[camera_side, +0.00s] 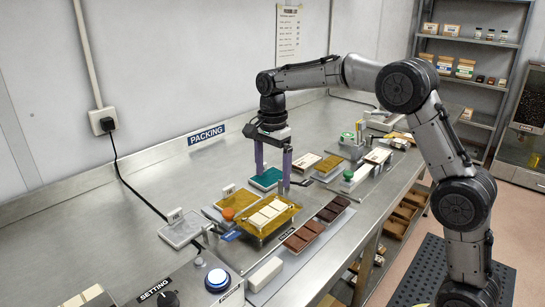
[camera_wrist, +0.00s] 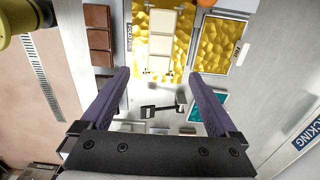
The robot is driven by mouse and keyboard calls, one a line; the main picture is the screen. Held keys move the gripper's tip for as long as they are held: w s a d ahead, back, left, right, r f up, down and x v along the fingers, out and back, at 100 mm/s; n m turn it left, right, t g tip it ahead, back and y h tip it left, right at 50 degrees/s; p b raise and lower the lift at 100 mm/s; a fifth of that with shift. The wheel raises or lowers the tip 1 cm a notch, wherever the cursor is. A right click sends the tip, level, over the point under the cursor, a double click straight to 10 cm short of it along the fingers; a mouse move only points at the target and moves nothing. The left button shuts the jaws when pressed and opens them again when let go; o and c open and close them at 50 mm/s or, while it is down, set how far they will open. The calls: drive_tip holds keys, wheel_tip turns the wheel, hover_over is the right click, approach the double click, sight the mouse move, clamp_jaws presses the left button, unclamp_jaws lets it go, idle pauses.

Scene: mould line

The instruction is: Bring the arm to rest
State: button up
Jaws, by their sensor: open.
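Whether the fingertips touch anything is hard to tell.
Brown bars (camera_side: 303,236) lie at the bench's front edge. The bench's back left (camera_side: 90,215) is mostly clear.

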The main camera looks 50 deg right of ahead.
drive_tip(key=s+a+r+t, duration=0.15)
drive_tip(key=s+r, duration=0.45)
drive_tip(key=r, duration=0.7)
drive_tip(key=s+a+r+n+t, duration=0.1)
drive_tip(key=s+r+n+t, duration=0.15)
drive_tip(key=s, duration=0.75)
drive_tip(key=s+a+f+n+t, duration=0.1)
drive_tip(key=s+f+n, duration=1.2)
drive_tip(key=s+n, duration=0.2)
drive_tip(key=shift+t, duration=0.3)
